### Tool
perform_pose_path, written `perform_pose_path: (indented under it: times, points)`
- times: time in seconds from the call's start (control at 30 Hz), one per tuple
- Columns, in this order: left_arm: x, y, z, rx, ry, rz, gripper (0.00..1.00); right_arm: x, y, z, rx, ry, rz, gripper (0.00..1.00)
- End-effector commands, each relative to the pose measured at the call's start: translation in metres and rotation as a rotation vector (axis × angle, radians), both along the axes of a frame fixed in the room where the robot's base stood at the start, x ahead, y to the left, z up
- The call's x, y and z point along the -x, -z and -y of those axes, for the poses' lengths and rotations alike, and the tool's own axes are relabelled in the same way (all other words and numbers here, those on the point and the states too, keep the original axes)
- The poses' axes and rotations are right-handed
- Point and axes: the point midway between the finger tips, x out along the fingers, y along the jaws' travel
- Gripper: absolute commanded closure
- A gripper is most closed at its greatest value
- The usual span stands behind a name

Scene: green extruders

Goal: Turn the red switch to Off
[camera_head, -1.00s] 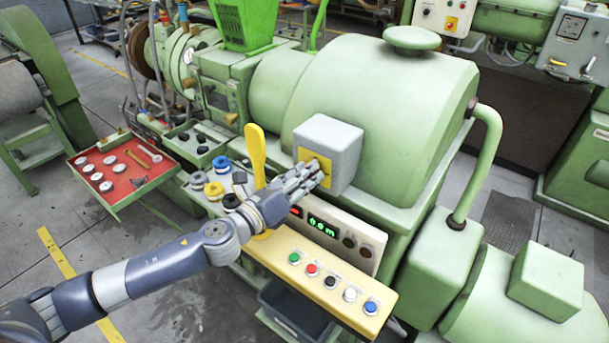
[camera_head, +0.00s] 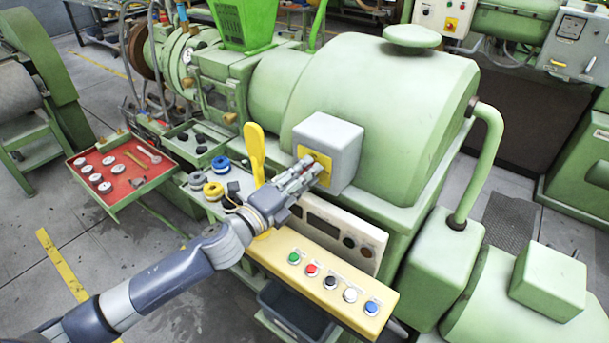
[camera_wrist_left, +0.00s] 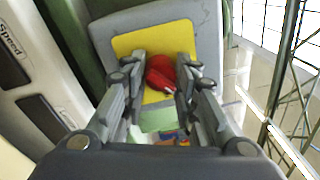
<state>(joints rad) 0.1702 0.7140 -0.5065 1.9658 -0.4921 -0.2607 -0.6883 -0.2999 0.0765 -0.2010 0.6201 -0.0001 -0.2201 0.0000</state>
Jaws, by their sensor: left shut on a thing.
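The red switch (camera_wrist_left: 160,76) sits on a yellow plate (camera_wrist_left: 152,41) on the front of a grey box (camera_head: 330,136). In the left wrist view the red knob lies between the two fingers of my left gripper (camera_wrist_left: 158,78). My left gripper (camera_head: 316,168) also shows in the head view, at the face of the grey box, shut on the knob. There the fingers hide most of the switch. My right gripper is not in view.
Below the box is a panel with a dark display (camera_head: 323,226) and a cream strip of coloured buttons (camera_head: 330,283). A yellow lever (camera_head: 256,152) stands left of the gripper. A red tray (camera_head: 122,172) holds small parts at left.

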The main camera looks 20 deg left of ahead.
Motion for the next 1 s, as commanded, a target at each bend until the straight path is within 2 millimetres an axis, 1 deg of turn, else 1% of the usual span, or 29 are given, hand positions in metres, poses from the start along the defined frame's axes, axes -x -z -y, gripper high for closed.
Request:
perform_pose_path:
  times: [0.6, 0.8, 1.0]
  points:
    - [0.000, -0.001, 0.000, 0.544, -0.002, -0.197, 0.97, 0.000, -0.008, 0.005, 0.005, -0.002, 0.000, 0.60]
    - [0.000, -0.001, 0.001, 0.683, -0.001, -0.247, 0.97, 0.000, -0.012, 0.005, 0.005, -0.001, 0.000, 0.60]
    - [0.000, -0.001, 0.000, 0.779, -0.002, -0.282, 0.97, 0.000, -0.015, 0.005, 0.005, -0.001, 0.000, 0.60]
